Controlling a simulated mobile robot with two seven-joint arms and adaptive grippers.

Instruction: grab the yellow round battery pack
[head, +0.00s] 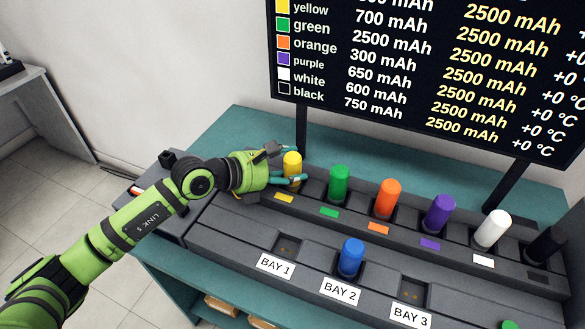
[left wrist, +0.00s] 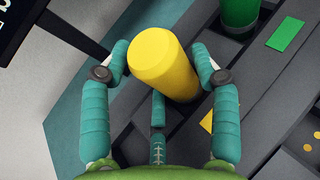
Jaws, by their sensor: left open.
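The yellow round battery pack (head: 292,165) is a yellow cylinder standing in the leftmost slot of the back row, behind a yellow label. My left gripper (head: 290,168) is at this pack, with its fingers around it in the head view. In the left wrist view the yellow pack (left wrist: 164,64) sits between the open teal fingers (left wrist: 162,68), with a finger on either side and a third below. I cannot tell whether any finger touches it. My right gripper is not in view.
A green pack (head: 339,184) stands just right of the yellow one, then orange (head: 387,199), purple (head: 438,214), white (head: 492,229) and black (head: 545,245) packs. A blue pack (head: 350,258) stands in the front row at BAY 2. A screen (head: 430,70) rises behind.

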